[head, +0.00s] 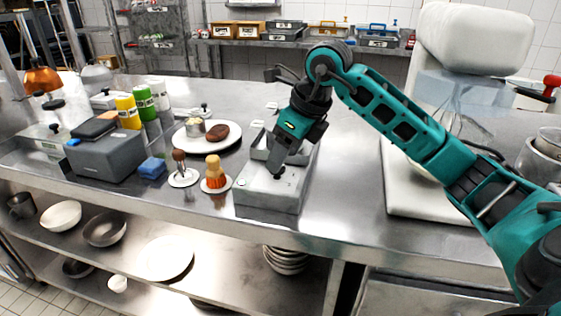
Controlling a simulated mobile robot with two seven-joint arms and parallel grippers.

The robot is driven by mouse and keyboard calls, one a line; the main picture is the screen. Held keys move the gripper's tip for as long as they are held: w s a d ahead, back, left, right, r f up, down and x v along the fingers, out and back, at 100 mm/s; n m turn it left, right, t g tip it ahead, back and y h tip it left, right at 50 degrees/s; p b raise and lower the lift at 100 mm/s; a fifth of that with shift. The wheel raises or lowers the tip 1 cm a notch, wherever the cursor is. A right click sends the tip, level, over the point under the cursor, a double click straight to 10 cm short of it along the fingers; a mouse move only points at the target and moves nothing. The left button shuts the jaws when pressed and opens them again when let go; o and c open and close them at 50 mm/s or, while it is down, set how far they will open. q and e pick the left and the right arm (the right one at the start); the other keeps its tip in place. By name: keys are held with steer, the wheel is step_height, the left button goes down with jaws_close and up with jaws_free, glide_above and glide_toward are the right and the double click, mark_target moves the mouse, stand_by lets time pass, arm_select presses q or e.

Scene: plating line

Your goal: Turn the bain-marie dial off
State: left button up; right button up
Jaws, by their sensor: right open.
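The bain-marie (268,196) is a light grey metal box near the front edge of the steel counter, with raised wells at its back. My right gripper (277,172) reaches down over it from the right, its fingers pointing at the flat front part of the top. The right gripper is open. The dial cannot be made out clearly; the fingers cover part of the top. I cannot tell whether the fingertips touch anything. My left gripper is out of view.
Further left are a grey box (103,153) and several bottles. A white mixer (432,190) stands to the right; counter between is clear.

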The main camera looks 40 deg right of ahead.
steer(key=shift+x, duration=1.3)
steer(key=shift+c, duration=0.3)
steer(key=c, duration=1)
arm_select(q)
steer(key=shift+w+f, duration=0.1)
arm_select(e)
steer(key=n+y, duration=0.1)
steer(key=n, duration=0.1)
steer(key=n+g, duration=0.1)
steer(key=n, duration=0.2)
steer(key=shift+w+d+r+n+y+p, duration=0.2)
steer(key=shift+n+y+p, duration=0.1)
steer(key=shift+y+p, duration=0.1)
steer(key=n+g, duration=0.1)
steer(key=n, duration=0.1)
steer(key=shift+n+y, duration=0.3)
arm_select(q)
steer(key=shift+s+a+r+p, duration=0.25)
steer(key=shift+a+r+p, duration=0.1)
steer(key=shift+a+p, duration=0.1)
arm_select(e)
steer(key=shift+w+f+n+g, duration=0.15)
steer(key=shift+n+g, duration=0.65)
steer(key=shift+n, duration=1.1)
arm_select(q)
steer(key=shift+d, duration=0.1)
